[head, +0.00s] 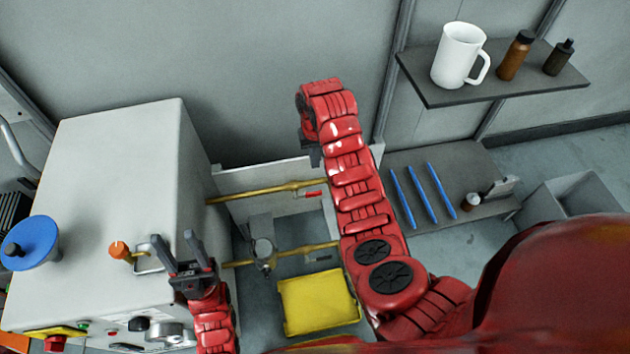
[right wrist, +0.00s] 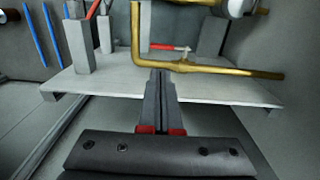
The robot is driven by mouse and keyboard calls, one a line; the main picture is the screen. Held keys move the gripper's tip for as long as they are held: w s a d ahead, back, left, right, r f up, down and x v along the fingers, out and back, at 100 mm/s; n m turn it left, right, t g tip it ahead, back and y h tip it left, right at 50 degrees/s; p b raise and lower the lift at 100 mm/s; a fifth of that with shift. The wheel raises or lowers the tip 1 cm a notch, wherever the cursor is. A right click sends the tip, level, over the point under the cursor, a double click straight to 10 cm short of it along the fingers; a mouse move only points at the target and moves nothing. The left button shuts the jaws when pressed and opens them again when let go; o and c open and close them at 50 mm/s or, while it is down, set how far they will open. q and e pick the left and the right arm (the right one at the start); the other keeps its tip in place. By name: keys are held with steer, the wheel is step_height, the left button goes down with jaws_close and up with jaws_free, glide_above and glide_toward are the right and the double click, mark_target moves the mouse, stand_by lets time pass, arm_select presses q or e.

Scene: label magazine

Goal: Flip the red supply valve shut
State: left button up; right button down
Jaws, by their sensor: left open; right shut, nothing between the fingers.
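The red valve lever (right wrist: 165,47) shows in the right wrist view, lying roughly along the brass pipe (right wrist: 225,70) beside its valve body. It also shows small in the head view (head: 313,194), just below the upper brass pipe. My right gripper (right wrist: 160,73) is shut and empty. Its fingertips appear just in front of the lever and pipe; I cannot tell whether they touch. In the head view my right arm mostly hides that gripper. My left gripper (head: 178,246) is open and empty beside the white cabinet, left of the pipes.
The white cabinet (head: 115,200) carries an orange knob (head: 120,250) and a blue handwheel (head: 30,243). A yellow bin (head: 318,302) sits below the pipes. A shelf holds a white mug (head: 459,55) and bottles. Grey posts (right wrist: 84,45) stand left of the lever.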

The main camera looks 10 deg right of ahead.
mark_target(316, 192)
step_height(316, 192, down, 14)
steer(key=b, duration=0.2)
steer(key=shift+r+b, duration=0.1)
steer(key=shift+b, duration=0.3)
steer(key=shift+d, duration=0.15)
